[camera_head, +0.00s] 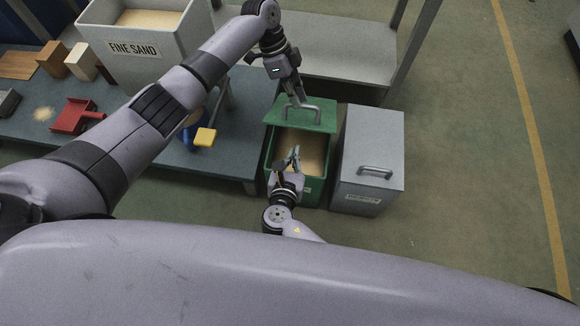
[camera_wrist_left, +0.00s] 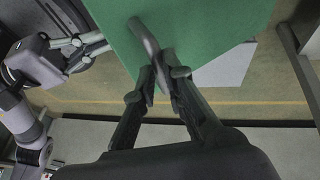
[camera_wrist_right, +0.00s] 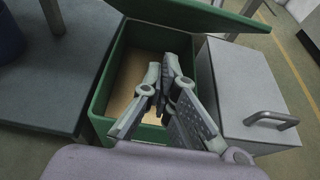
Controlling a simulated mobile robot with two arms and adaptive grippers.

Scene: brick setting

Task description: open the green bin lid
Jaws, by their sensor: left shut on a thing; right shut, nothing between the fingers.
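The green bin (camera_head: 268,160) stands on the floor with its green lid (camera_head: 279,112) raised at the back and sandy contents showing inside. The lid also fills the top of the left wrist view (camera_wrist_left: 190,30). My left gripper (camera_head: 300,103) is shut on the lid's grey bar handle (camera_wrist_left: 145,37). My right gripper (camera_head: 295,150) is shut and empty over the bin's opening, near its front. In the right wrist view, the right gripper (camera_wrist_right: 167,72) shows in front of the open bin (camera_wrist_right: 105,75).
A grey lidded bin (camera_head: 372,135) with a bar handle stands close on the right. A workbench (camera_head: 225,160) on the left holds a FINE SAND box (camera_head: 140,50), a red scoop (camera_head: 75,115) and a yellow-ended tool (camera_head: 205,137). A grey shelf (camera_head: 340,50) stands behind. Floor is free at far right.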

